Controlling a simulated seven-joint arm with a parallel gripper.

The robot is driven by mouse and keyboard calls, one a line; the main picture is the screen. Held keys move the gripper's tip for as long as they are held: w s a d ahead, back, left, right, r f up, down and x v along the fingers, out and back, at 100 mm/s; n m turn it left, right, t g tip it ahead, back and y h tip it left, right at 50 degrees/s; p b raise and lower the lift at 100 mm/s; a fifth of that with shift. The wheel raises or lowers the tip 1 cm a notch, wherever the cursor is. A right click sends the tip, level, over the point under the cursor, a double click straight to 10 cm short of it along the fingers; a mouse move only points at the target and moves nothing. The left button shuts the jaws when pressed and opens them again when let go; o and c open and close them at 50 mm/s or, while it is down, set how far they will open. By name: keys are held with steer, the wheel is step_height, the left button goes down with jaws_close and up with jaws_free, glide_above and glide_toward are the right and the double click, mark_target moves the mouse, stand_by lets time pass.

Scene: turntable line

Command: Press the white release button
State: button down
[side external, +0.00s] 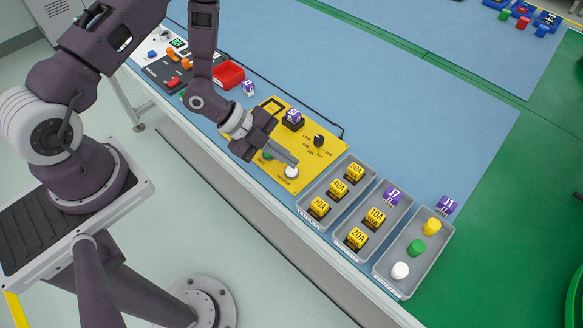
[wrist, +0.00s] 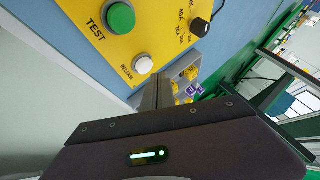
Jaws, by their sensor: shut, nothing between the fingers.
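The white release button (side external: 291,172) is a round cap near the front right corner of the yellow panel (side external: 330,150). It also shows in the wrist view (wrist: 142,64) above the word RELEASE, beside the green TEST button (wrist: 120,17). My gripper (side external: 292,161) is shut and empty, its fingertips beside or just above the white button in the side view. In the wrist view the fingers (wrist: 158,90) lie just below and right of the white button. I cannot tell whether they touch it. The green button is partly hidden behind my gripper in the side view.
A black knob (side external: 318,141) and a black socket with a purple cube (side external: 293,117) are on the panel. Grey trays (side external: 402,283) with yellow blocks and coloured caps stand to the right. The blue table behind is mostly clear.

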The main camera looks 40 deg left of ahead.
mark_target(287, 169)
stand_by(0.4)
steer(key=shift+f, duration=0.4)
steer(key=shift+f, duration=0.45)
stand_by(0.4)
stand_by(0.4)
steer(key=shift+r, duration=0.85)
steer(key=shift+r, duration=2.55)
